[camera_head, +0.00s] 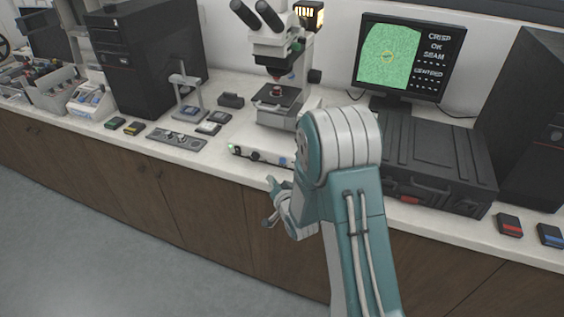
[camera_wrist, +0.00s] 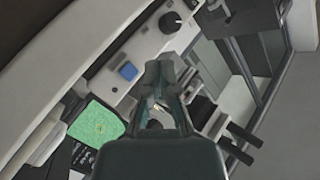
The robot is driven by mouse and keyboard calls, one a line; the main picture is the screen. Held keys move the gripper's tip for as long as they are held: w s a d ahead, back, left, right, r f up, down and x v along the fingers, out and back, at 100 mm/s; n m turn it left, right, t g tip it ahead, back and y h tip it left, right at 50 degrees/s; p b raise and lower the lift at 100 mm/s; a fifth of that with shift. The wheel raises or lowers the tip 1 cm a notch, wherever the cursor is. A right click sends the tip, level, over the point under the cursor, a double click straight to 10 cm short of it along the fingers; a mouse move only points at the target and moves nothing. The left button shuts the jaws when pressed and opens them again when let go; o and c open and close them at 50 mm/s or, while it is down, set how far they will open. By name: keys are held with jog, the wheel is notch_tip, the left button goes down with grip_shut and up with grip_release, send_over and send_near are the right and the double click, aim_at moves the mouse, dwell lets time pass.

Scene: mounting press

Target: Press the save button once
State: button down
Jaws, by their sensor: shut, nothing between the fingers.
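A blue square button (camera_wrist: 127,71) sits on the white front panel (camera_wrist: 105,87) in the wrist view; I cannot read a label on it. My gripper (camera_wrist: 162,68) is shut and empty. In the wrist view its fingertips lie to the right of the blue button, over or near the panel; I cannot tell whether they touch it. The white microscope base (camera_head: 258,157) shows in the head view with a green light and knobs on its front.
The microscope (camera_head: 283,45) stands on the bench above the base. A monitor (camera_head: 390,57) with a green picture stands behind a black case (camera_head: 430,160). A flat grey panel (camera_head: 176,139) and small boxes lie to the left. The floor in front is clear.

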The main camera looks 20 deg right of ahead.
aim_at(277, 159)
jog(key=shift+w+d, duration=0.9)
jog(key=shift+w, duration=0.3)
jog(key=shift+w+d, duration=0.85)
jog(key=shift+w, duration=0.35)
jog(key=shift+w+d+r, duration=0.1)
jog(key=shift+w+d, duration=0.15)
jog(key=shift+d, duration=0.05)
jog(key=shift+w+d, duration=0.2)
jog(key=shift+w, duration=0.1)
dwell(0.5)
jog(key=shift+s+a, duration=0.5)
jog(key=shift+s, duration=0.15)
jog(key=s+a, duration=0.1)
jog(key=s, duration=0.1)
jog(key=s+a, duration=0.2)
dwell(0.5)
